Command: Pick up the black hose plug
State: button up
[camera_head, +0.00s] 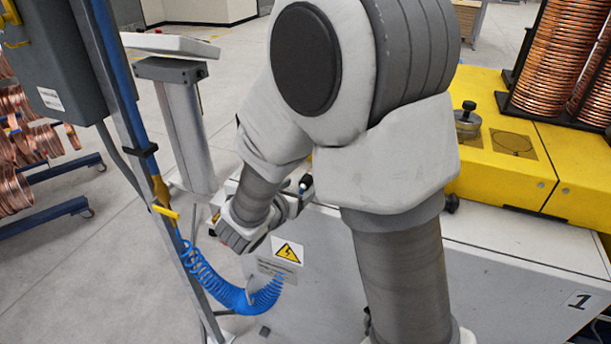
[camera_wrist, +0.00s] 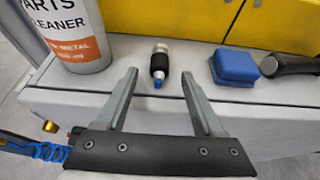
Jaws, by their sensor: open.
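The black hose plug (camera_wrist: 159,66) lies on the light grey cabinet top (camera_wrist: 215,92) in the wrist view. It has a black body, a pale metal end pointing away and a blue tip towards me. My gripper (camera_wrist: 160,74) is open, with one grey finger to each side of the plug in the picture. The fingertips appear level with the plug, and neither visibly touches it. I cannot tell their exact height above it.
A parts cleaner can (camera_wrist: 68,35) stands left of the plug. A blue block (camera_wrist: 233,67) and a black-handled tool (camera_wrist: 290,66) lie to the right. A yellow housing (camera_wrist: 205,15) rises behind. A coiled blue hose (camera_head: 238,296) hangs in front of the cabinet.

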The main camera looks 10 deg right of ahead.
aim_at(303, 184)
jog(key=x, duration=0.3)
jog(key=shift+w+d, duration=0.1)
jog(key=shift+w, duration=0.05)
jog(key=shift+c, duration=0.2)
grip_shut()
